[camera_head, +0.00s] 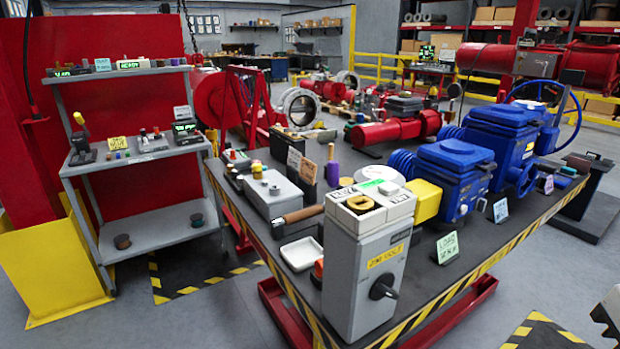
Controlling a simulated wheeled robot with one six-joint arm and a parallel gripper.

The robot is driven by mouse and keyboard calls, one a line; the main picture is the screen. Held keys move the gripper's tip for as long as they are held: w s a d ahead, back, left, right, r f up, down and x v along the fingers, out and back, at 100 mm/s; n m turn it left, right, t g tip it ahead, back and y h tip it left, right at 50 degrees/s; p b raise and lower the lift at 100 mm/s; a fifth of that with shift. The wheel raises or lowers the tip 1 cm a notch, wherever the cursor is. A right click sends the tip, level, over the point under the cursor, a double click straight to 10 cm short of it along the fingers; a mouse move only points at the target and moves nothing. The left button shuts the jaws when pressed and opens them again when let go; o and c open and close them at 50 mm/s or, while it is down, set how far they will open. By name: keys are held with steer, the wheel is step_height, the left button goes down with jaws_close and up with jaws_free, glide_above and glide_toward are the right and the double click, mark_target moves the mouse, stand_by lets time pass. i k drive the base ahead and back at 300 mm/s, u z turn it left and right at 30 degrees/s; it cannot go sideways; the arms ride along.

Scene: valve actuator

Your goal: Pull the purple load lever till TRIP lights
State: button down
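A small purple cylinder (332,174) stands on the workbench left of the blue actuators, with a tan upright handle just above it. It is the only clearly purple upright part, but I cannot tell whether it is the load lever. No lit word TRIP is readable. A green-lit display reading READY (128,64) sits on the shelf unit's top, and another green display (185,127) is on its middle shelf. A pale part with dark jagged edges (607,312) is cut off at the lower right edge; it may be my gripper, and its opening is not shown.
The workbench (450,292) has a yellow-black striped edge. A grey control box (365,270) with a black knob stands at its near corner. Blue valve actuators (455,172) fill its right side. The grey shelf unit (165,243) stands at left. Floor between shelf and bench is open.

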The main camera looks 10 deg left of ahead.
mark_target(332, 165)
steer(key=z, duration=0.35)
steer(key=k, duration=0.15)
steer(key=u, duration=1.1)
